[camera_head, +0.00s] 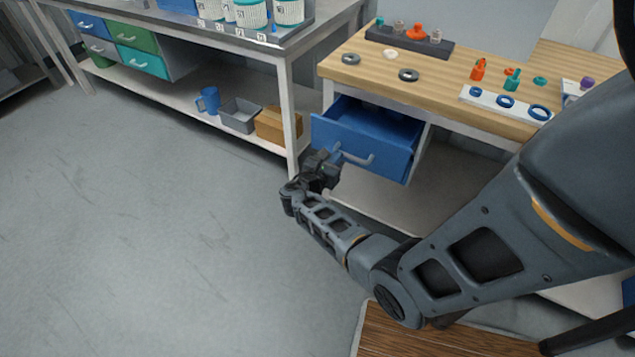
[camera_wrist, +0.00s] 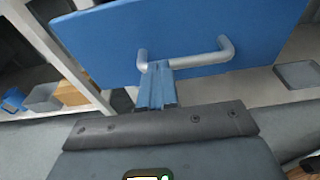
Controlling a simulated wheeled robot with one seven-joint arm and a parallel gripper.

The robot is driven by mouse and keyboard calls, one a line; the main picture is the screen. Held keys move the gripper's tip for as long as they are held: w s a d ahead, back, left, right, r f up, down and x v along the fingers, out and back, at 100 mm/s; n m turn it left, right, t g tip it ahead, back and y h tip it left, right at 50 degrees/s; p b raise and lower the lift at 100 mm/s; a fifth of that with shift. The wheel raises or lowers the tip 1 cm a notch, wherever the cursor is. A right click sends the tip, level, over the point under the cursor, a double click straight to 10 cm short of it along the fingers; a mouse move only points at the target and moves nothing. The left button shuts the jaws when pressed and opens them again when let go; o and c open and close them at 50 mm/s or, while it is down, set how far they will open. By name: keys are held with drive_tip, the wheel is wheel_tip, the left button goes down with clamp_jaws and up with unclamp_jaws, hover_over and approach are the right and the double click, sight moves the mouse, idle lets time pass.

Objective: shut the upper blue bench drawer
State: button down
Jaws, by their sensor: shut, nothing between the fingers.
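The blue drawer (camera_head: 362,137) under the wood-topped bench is pulled out, with its empty-looking inside showing from above. Its front (camera_wrist: 190,35) fills the upper part of the wrist view. A grey bar handle (camera_head: 357,159) crosses the front, and it also shows in the wrist view (camera_wrist: 200,59). My gripper (camera_head: 334,152) is at the left part of the drawer front, by the left end of the handle. In the wrist view its fingers (camera_wrist: 157,84) are together and empty, their tips overlapping the handle's left end. I cannot tell whether they touch the handle or front.
The wooden bench top (camera_head: 440,68) holds rings, small bottles and a dark rack (camera_head: 409,41). A white bench leg (camera_head: 288,120) stands left of the drawer. The floor at left is clear.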

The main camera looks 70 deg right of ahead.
drive_tip(key=b+x, duration=0.1)
drive_tip(key=x, duration=0.3)
drive_tip(key=r+b+x, duration=0.1)
drive_tip(key=x, duration=0.3)
drive_tip(key=r+b+x, duration=0.1)
drive_tip(key=b+x, duration=0.1)
drive_tip(key=x, duration=0.3)
drive_tip(key=shift+d, duration=0.15)
drive_tip(key=shift+s+d+r, duration=0.1)
drive_tip(key=shift+d, duration=0.5)
drive_tip(key=shift+s+d+r, duration=0.1)
drive_tip(key=shift+d+r, duration=0.1)
drive_tip(key=shift+d+r, duration=0.1)
drive_tip(key=shift+a+r, duration=0.1)
drive_tip(key=shift+a, duration=0.4)
drive_tip(key=p+v, duration=0.2)
drive_tip(key=v, duration=1.1)
drive_tip(key=shift+a+f, duration=0.2)
drive_tip(key=shift+a, duration=0.15)
